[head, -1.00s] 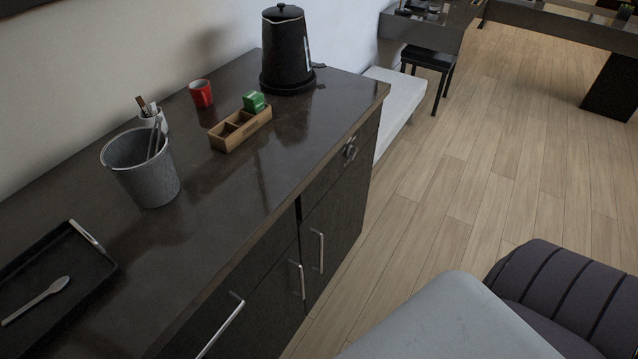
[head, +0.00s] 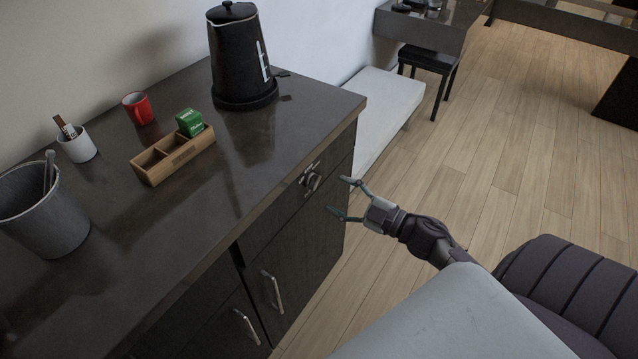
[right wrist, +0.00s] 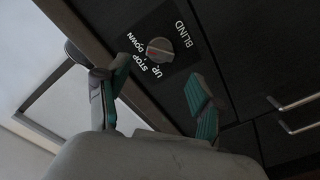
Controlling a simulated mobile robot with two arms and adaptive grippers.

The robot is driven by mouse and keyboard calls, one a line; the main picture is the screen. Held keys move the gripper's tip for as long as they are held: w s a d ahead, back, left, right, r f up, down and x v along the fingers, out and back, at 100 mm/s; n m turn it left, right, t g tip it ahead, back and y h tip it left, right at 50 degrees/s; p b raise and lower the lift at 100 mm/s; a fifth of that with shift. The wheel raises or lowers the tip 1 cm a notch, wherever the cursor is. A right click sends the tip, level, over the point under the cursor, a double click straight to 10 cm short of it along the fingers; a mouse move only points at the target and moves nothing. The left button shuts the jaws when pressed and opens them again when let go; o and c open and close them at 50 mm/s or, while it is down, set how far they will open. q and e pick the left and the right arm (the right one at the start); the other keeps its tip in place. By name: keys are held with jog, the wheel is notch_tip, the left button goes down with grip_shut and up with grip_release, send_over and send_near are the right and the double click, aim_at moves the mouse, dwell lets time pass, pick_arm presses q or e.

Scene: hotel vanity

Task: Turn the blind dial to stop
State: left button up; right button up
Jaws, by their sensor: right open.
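The blind dial (head: 311,178) is a small silvery knob on the dark cabinet front, just under the counter edge. In the right wrist view the dial (right wrist: 160,50) sits on a black plate lettered BLIND, DOWN, STOP and UP. I cannot tell for sure which word its mark points to. My right gripper (head: 341,197) is open and empty, with its two teal fingers spread towards the dial. In the right wrist view the fingers (right wrist: 150,82) are to either side below the dial and apart from it. My left gripper is out of view.
The dark counter (head: 240,165) holds a black kettle (head: 240,55), a red mug (head: 138,108), a wooden box (head: 165,160) with a green packet, a white cup (head: 78,146) and a grey bucket (head: 45,215). Door handles (head: 273,291) stick out below. A white bench (head: 385,105) stands behind.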

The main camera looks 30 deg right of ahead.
aim_at(317, 184)
jog(key=x, duration=0.5)
jog(key=shift+w, duration=0.35)
jog(key=shift+w+a, duration=0.15)
jog(key=shift+w, duration=0.2)
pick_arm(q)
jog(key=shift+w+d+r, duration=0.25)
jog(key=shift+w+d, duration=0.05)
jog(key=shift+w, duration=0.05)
pick_arm(e)
jog(key=shift+f, duration=0.1)
jog(key=shift+c, duration=0.2)
jog(key=c, duration=1.1)
